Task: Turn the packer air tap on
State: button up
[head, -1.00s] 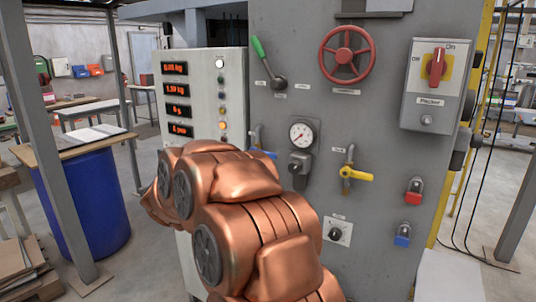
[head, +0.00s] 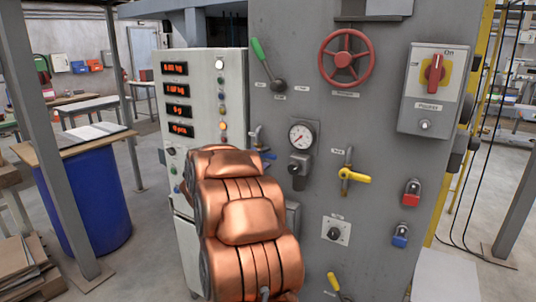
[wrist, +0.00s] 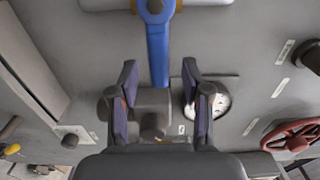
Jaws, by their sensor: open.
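A tap with a blue lever (wrist: 157,50) lies ahead of my gripper (wrist: 159,82) in the wrist view. My gripper is open, and the lever's free end shows between its two fingers; I cannot tell if they touch it. In the head view only a bit of the blue lever (head: 270,156) and its pipe show beside my arm, and my gripper is hidden behind the arm. A tap with a yellow lever (head: 355,176) sits to the right, its lever about level. Another yellow lever (head: 334,281) is low on the panel. The tap labels are too small to read.
A pressure gauge (head: 301,135) and black regulator (head: 298,167) sit close to the blue tap. A red handwheel (head: 347,59), a green-handled lever (head: 265,62) and a red rotary switch (head: 434,73) are higher up. A display cabinet (head: 204,75) stands at left.

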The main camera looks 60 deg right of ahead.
aim_at(267, 157)
jog(key=shift+w+d+p, duration=0.1)
jog(key=shift+d+p, duration=0.3)
jog(key=shift+d, duration=1.1)
jog(key=shift+f, duration=0.1)
grip_shut()
